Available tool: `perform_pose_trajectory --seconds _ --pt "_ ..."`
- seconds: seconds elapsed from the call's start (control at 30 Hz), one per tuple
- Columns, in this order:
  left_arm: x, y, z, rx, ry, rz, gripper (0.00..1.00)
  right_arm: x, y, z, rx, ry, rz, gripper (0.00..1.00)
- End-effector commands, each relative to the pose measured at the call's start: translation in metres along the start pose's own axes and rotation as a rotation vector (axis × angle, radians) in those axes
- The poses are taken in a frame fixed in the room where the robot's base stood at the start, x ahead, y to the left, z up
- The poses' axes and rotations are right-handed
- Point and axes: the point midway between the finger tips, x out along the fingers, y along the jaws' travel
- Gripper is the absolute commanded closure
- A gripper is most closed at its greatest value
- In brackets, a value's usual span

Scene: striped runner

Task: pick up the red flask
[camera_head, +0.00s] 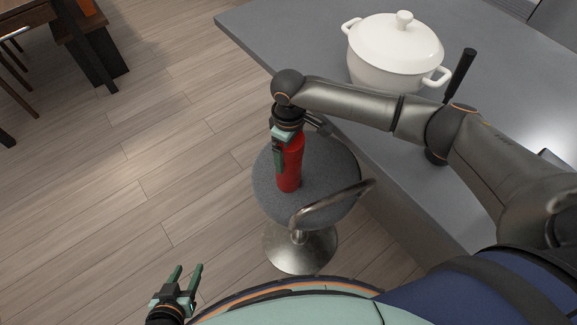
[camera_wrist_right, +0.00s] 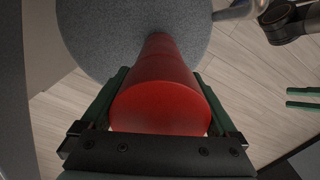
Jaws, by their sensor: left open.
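The red flask (camera_head: 291,165) stands upright on the round grey seat of a stool (camera_head: 335,185). In the right wrist view the flask (camera_wrist_right: 160,100) fills the space between the two green fingers of my right gripper (camera_wrist_right: 163,74). That gripper (camera_head: 287,150) points down over the flask's upper part, one finger on each side. Whether the fingers press on it is not clear. My left gripper (camera_head: 188,268) is open and empty at the lower left, well apart from the flask; its fingers also show at the right wrist view's right edge.
A grey table (camera_head: 290,40) beside the stool holds a white lidded pot (camera_head: 395,55) and a dark upright-handled object (camera_head: 460,75), partly hidden by my right arm. The stool has a curved metal rail (camera_head: 335,203). Open wooden floor lies to the left.

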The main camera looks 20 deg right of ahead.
Motion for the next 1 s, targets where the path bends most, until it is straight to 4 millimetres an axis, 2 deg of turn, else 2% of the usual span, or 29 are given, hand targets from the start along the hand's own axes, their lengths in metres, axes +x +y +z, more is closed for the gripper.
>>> perform_pose_trajectory --seconds 0.07,0.73,1.0 --pt "0.0000 0.0000 -0.0001 0.000 0.000 0.000 0.50 0.0001 0.0000 0.0001 0.000 0.000 0.000 0.22" --pt "0.0000 0.0001 0.0001 0.000 0.000 0.000 0.50 0.0003 -0.0002 0.0001 0.000 0.000 0.000 0.98" --pt "-0.0002 0.0001 0.0001 0.000 0.000 0.000 0.50 -0.0003 -0.0001 -0.0004 0.000 0.001 0.000 1.00"
